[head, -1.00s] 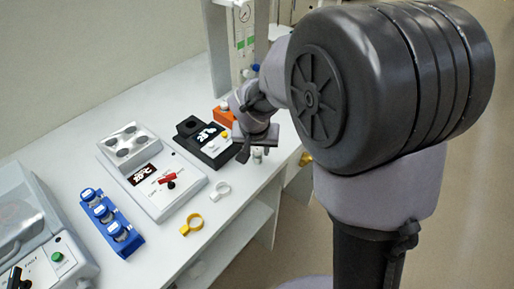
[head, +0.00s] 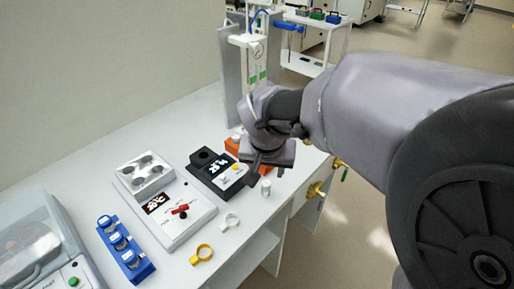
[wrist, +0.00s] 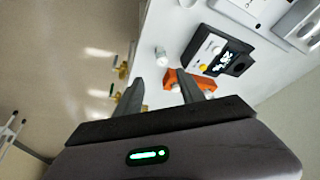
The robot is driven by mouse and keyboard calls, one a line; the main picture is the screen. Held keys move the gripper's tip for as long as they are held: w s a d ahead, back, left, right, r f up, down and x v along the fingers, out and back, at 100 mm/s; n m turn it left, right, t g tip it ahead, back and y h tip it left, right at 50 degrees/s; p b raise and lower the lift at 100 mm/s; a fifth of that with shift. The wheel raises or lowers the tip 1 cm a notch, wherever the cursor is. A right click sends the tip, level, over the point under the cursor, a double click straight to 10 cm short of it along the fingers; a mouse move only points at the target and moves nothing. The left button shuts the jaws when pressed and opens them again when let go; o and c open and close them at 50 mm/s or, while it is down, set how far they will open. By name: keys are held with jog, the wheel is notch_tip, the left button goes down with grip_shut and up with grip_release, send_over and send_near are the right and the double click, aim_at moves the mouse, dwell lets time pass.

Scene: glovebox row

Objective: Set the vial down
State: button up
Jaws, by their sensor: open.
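A small pale vial with a white cap (head: 265,187) stands upright on the white bench (head: 225,265) near its front edge. It also shows in the wrist view (wrist: 161,56), beyond the gap between the fingers. My gripper (head: 268,165) is above and just behind the vial in the head view. The vial appears clear of both fingers.
A black device with a display (head: 216,172) and an orange block (head: 234,147) stand close to the vial. A white heater unit (head: 185,221), blue vial rack (head: 112,236), yellow ring (head: 201,255) and white ring (head: 230,221) lie leftward. Brass valves (head: 317,189) jut beyond the front edge.

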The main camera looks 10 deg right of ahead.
jog(key=s+a+r+y, duration=0.1)
jog(key=s+r, duration=0.2)
jog(key=s, duration=0.6)
jog(key=s+a+r+t+y, duration=0.1)
jog(key=s+r+y, duration=0.1)
jog(key=s, duration=0.8)
jog(key=shift+a+r+t, duration=0.15)
jog(key=shift+r+t, duration=0.15)
jog(key=shift+r, duration=0.1)
